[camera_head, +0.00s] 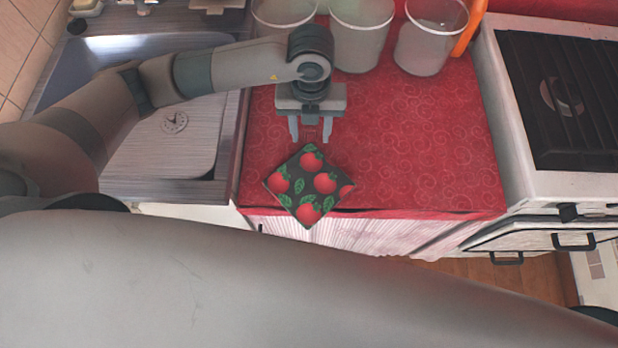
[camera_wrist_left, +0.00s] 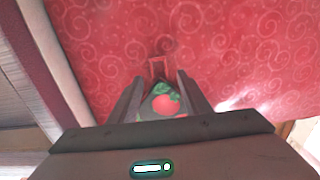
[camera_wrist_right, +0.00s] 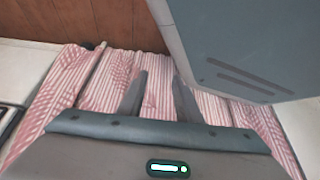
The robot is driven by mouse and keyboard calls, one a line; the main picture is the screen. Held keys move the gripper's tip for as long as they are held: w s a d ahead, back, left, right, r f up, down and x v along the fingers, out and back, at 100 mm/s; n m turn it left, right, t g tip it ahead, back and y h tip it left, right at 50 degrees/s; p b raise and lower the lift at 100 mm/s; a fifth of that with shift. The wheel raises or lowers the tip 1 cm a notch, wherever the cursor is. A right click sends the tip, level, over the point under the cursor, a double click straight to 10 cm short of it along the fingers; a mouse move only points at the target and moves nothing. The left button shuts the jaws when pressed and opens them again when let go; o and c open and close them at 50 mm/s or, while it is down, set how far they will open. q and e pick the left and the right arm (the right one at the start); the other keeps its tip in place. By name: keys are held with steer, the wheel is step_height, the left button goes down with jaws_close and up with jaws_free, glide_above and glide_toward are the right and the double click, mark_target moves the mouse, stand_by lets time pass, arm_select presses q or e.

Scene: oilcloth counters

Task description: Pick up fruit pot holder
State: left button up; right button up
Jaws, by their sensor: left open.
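The fruit pot holder (camera_head: 309,187) is a dark square with red fruit and green leaves. It lies turned like a diamond at the front edge of the red counter in the head view. My left gripper (camera_head: 311,136) is open, just behind its far corner. In the left wrist view, part of the pot holder (camera_wrist_left: 166,103) shows between the open fingers (camera_wrist_left: 161,98); my gripper body hides the rest. Whether the fingers touch it I cannot tell. My right gripper (camera_wrist_right: 158,95) shows in the right wrist view, fingers apart and empty, facing a striped pink curtain.
Several translucent containers (camera_head: 361,38) stand at the back of the red counter (camera_head: 420,130). A sink (camera_head: 150,45) lies to the left, and a white stove (camera_head: 508,110) to the right. The counter right of the pot holder is clear. My own arm crosses the front of the head view.

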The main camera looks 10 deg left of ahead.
arm_select(q)
steer(key=shift+f, duration=0.6)
steer(key=c, duration=0.8)
jaws_close()
arm_select(e)
steer(key=shift+s+d+f, duration=0.1)
steer(key=shift+s+d, duration=0.05)
steer(key=shift+d, duration=0.2)
steer(key=shift+s+f, duration=0.1)
